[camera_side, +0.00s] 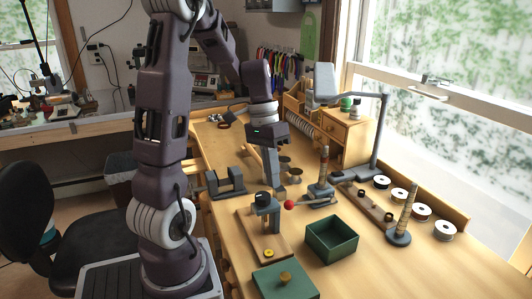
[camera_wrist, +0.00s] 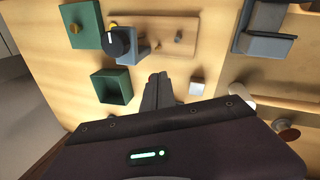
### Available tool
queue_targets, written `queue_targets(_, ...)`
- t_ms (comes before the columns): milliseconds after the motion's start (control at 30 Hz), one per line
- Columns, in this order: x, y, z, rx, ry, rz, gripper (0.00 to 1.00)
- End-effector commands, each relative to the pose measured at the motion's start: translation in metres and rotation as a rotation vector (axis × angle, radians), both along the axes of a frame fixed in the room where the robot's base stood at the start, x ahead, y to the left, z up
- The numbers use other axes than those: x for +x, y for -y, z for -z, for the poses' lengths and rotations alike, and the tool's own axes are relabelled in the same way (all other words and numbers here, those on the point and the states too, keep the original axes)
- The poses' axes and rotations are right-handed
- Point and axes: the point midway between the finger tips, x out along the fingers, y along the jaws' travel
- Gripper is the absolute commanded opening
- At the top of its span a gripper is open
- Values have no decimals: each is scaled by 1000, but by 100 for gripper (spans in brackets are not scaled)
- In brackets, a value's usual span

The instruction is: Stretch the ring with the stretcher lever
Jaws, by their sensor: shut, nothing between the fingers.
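The tapered spindle (camera_side: 324,165) stands upright on a grey base in the side view, with reddish and pale bands. A lever with a red ball knob (camera_side: 289,205) sticks out from its base toward the left. A small yellow ring-like piece (camera_side: 269,253) lies on a wooden board; I cannot tell if it is the task's ring. My gripper (camera_side: 275,190) points down, shut and empty, a little behind and left of the red ball. I cannot make out the lever there.
A grey press with black knob (camera_side: 262,197) stands on the board, close to my gripper. A green open box (camera_side: 331,253), green block (camera_side: 272,284), grey vise (camera_side: 225,181) and second spindle (camera_side: 407,212) stand around. White spools (camera_side: 421,211) line the right.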

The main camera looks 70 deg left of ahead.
Motion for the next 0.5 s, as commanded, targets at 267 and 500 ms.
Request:
queue_targets(267,-62,-19,-40,1,0,-4,0)
queue_targets(500,-69,-21,-46,30,-35,31,26)
